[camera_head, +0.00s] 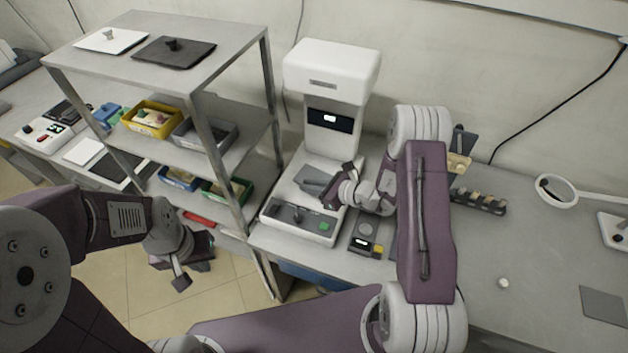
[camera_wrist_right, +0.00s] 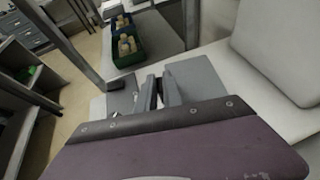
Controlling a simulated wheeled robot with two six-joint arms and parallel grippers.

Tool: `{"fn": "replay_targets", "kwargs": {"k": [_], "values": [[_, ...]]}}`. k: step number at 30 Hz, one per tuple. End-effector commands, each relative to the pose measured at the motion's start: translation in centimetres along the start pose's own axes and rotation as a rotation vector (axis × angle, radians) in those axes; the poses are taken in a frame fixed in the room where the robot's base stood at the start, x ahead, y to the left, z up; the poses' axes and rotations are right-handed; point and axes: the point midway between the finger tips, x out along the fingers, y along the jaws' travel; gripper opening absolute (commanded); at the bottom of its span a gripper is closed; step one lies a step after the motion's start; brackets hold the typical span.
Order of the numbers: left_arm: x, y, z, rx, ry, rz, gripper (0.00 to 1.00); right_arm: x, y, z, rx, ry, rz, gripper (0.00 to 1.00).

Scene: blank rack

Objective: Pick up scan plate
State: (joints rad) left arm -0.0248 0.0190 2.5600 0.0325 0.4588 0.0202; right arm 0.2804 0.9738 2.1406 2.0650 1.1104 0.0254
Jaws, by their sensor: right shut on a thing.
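A grey plate (camera_head: 314,179), which looks like the scan plate, is at the bed of the white scanner (camera_head: 331,95). My right gripper (camera_head: 335,183) reaches in over the scanner bed and is shut on the plate, probably by its handle, which the fingers hide. In the right wrist view, the plate (camera_wrist_right: 198,78) shows around and beyond the closed fingers (camera_wrist_right: 160,92). I cannot tell whether the plate touches the bed. My left gripper (camera_head: 181,272) hangs over the floor in front of the shelf, away from the plate; its jaw opening is unclear.
A metal shelf (camera_head: 205,100) stands left of the scanner, with a white plate (camera_head: 111,41) and a black plate (camera_head: 174,53) on top. Bins, including a yellow one (camera_head: 151,119), sit below. A small device (camera_head: 366,240) lies right of the scanner; the right bench is mostly clear.

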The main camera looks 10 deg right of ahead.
Motion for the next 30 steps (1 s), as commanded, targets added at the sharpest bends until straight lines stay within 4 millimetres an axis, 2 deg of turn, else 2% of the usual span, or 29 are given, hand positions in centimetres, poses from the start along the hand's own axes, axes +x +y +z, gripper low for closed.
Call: {"fn": "replay_targets", "kwargs": {"k": [10, 14, 17, 18, 30], "values": [[0.0, 0.0, 0.0, 0.000, 0.000, 0.000, 0.00, -0.3, -0.2, 0.1, 0.006, 0.006, -0.008, 0.00], [0.1, 0.0, 0.0, 0.000, 0.000, 0.000, 0.00, -0.8, -0.3, 1.4, 0.002, 0.004, -0.009, 0.00], [0.1, 0.0, 0.0, 0.000, 0.000, 0.000, 0.00, -1.6, -0.2, 3.0, 0.000, 0.001, -0.008, 0.00], [0.2, 0.0, 0.0, 0.000, 0.000, 0.000, 0.00, -2.0, -0.2, 3.9, -0.002, 0.001, -0.009, 0.00], [0.1, 0.0, 0.0, 0.000, 0.000, 0.000, 0.00, -10.6, -6.0, 5.4, 0.000, 0.002, -0.009, 0.00]]}}
